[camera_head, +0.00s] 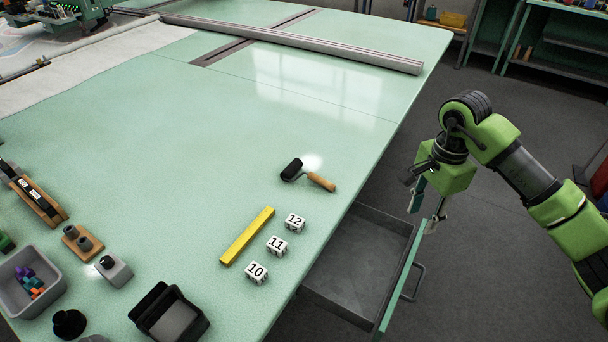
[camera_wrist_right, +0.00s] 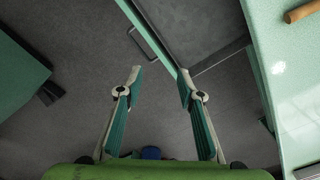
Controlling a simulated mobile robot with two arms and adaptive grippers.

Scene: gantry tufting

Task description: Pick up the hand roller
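The hand roller (camera_head: 306,174) lies on the green table near its right edge. It has a black roller head and a wooden handle that points to the lower right. In the right wrist view only part of its wooden handle (camera_wrist_right: 302,12) shows at the top right corner. My right gripper (camera_head: 427,213) is off the table's right side, above the open drawer's front, apart from the roller. In the right wrist view my right gripper (camera_wrist_right: 160,80) has its two fingers spread, with nothing between them. My left gripper is not in view.
An open drawer (camera_head: 354,262) juts out below the table's right edge. Number blocks (camera_head: 277,245) and a yellow bar (camera_head: 247,236) lie near the roller. A grey bin (camera_head: 30,282) and a black tray (camera_head: 168,313) stand at lower left. The table left of the roller is clear.

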